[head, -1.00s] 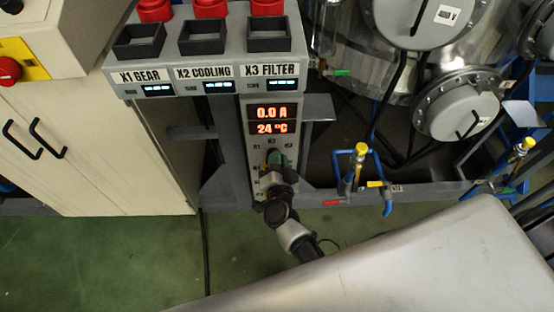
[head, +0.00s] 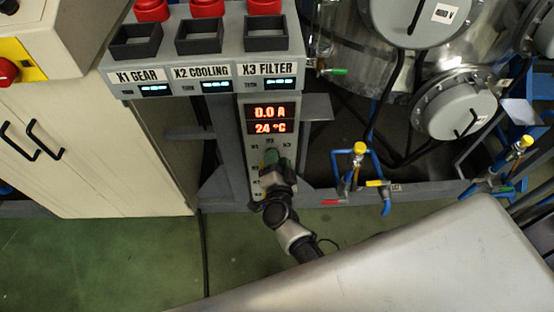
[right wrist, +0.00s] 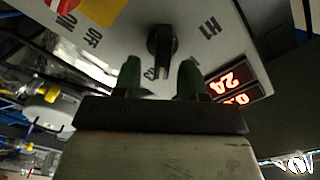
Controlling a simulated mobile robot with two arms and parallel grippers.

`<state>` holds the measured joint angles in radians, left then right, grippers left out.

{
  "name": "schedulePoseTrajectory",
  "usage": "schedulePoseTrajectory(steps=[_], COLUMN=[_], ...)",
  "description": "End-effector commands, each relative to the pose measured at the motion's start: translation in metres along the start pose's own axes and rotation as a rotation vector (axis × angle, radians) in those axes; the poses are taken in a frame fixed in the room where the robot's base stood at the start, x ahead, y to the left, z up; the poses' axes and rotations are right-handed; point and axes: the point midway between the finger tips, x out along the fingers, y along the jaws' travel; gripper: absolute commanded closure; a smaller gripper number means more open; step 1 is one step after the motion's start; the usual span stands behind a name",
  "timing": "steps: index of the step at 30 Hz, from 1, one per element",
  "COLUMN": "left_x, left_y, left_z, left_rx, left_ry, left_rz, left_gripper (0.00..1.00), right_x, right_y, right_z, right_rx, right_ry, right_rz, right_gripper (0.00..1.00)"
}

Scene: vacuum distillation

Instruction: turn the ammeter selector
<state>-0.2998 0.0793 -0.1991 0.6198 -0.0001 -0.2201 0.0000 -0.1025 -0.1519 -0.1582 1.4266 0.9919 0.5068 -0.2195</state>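The ammeter panel (head: 246,150) is a narrow grey upright face under a red display (head: 268,120) reading 0.0 A and 24 °C. In the right wrist view a black selector knob (right wrist: 163,46) stands on the panel among printed position labels. My right gripper (right wrist: 159,68) has its two green fingertips apart, with the knob just beyond them and between them in the picture. I cannot tell whether they touch it. In the head view my right gripper (head: 272,158) is in front of the panel, below the display, and hides the knob. My left gripper is not in view.
Above the panel a grey box (head: 190,66) carries red buttons in black frames, labelled X1 GEAR, X2 COOLING and X3 FILTER. A cream cabinet (head: 100,150) stands left. Blue pipes with a yellow-topped valve (head: 359,148) and a steel vessel are right. Green floor shows in front.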

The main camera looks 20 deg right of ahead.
Motion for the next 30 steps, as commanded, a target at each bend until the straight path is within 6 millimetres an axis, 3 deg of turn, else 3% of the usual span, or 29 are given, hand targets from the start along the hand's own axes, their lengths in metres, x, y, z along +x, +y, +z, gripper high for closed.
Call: schedulePoseTrajectory(steps=[11,24,30], left_x=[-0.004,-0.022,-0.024], left_y=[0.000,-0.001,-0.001], left_z=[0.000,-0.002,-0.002], left_rx=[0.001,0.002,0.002], left_ry=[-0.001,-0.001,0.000], left_rz=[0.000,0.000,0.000], left_gripper=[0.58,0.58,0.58], right_x=[-0.009,-0.091,-0.107], right_y=[-0.001,-0.001,0.000], right_z=[-0.001,0.000,0.000], right_rx=[-0.003,-0.002,-0.001], right_ry=[0.000,-0.002,0.000], right_rz=[0.000,0.001,-0.001], right_gripper=[0.58,0.58,0.58])
